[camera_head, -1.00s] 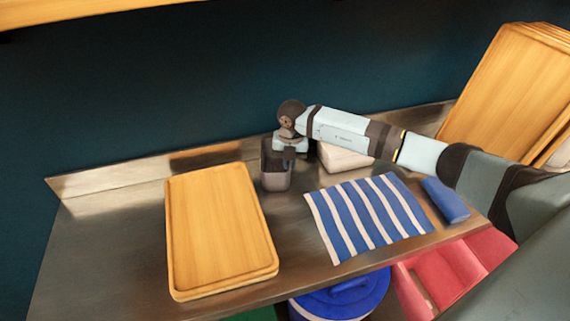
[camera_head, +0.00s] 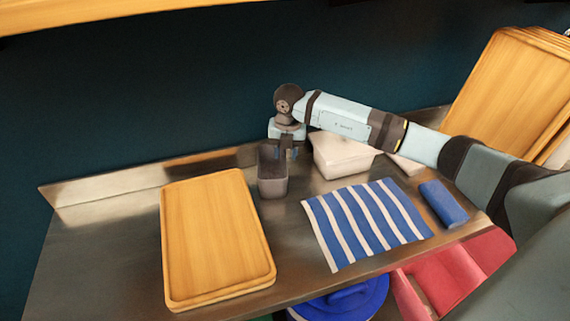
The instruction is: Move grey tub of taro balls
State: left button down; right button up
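The grey tub (camera_head: 272,187) stands upright on the metal counter, just right of the wooden board. Its inside is dark, and I cannot make out the taro balls. My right gripper (camera_head: 285,155) points down at the tub's back right rim, with its fingertips close to the rim. The fingers look apart, with nothing visible held between them. Whether they touch the tub is too small to tell. My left gripper is out of view.
A wooden board (camera_head: 215,235) lies left of the tub. A striped cloth (camera_head: 365,222) and a blue block (camera_head: 443,203) lie at the right. More boards (camera_head: 510,90) lean at the back right. The counter's left end is clear.

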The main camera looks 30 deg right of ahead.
notch_tip(320, 180, up, 8)
jog(key=shift+s+d+r, duration=0.15)
jog(key=shift+s+d, duration=0.05)
dwell(0.6)
